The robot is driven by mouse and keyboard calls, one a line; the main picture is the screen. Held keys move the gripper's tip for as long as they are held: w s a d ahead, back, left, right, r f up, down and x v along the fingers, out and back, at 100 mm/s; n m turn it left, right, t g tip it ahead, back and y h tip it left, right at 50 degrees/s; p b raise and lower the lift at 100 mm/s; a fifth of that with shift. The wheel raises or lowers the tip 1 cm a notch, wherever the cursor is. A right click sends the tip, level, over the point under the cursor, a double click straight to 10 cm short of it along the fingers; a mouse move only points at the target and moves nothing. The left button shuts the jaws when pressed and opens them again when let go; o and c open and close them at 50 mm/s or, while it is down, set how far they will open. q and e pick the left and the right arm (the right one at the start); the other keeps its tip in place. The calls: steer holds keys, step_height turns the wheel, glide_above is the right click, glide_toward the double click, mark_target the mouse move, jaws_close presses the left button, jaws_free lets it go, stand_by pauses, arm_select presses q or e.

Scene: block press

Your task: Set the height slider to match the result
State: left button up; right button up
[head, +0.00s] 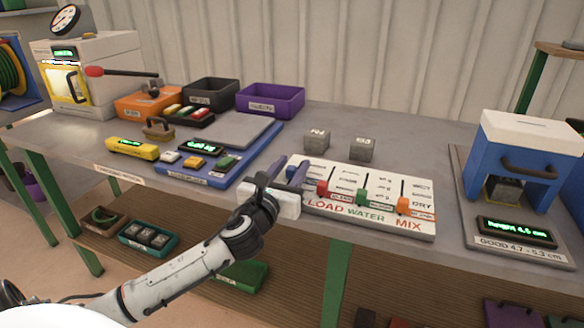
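A white slider panel (365,222) lies at the table's front edge, marked LOAD, WATER and MIX. It has a red knob (322,188), a green knob (361,197) and an orange knob (403,205), all near the front ends of their tracks. My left gripper (287,170) is at the panel's left end, its two fingers apart; it hides that part, and I cannot make out a height slider there. The blue press (527,150) at the right holds a grey block (504,188). Its display (516,230) appears to read height 4.5 cm, above a label GOOD 4.7 - 5.3 cm. My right gripper is not in view.
Two grey blocks (317,139) (362,149) stand behind the panel. Orange, black and purple bins (270,98) line the back. Bare table lies between panel and press.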

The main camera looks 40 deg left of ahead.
arm_select(q)
steer(key=shift+s, duration=0.1)
steer(key=shift+s+d, duration=0.1)
steer(key=shift+s, duration=0.2)
steer(key=v, duration=0.9)
steer(key=shift+s+d, duration=0.1)
steer(key=shift+s, duration=0.15)
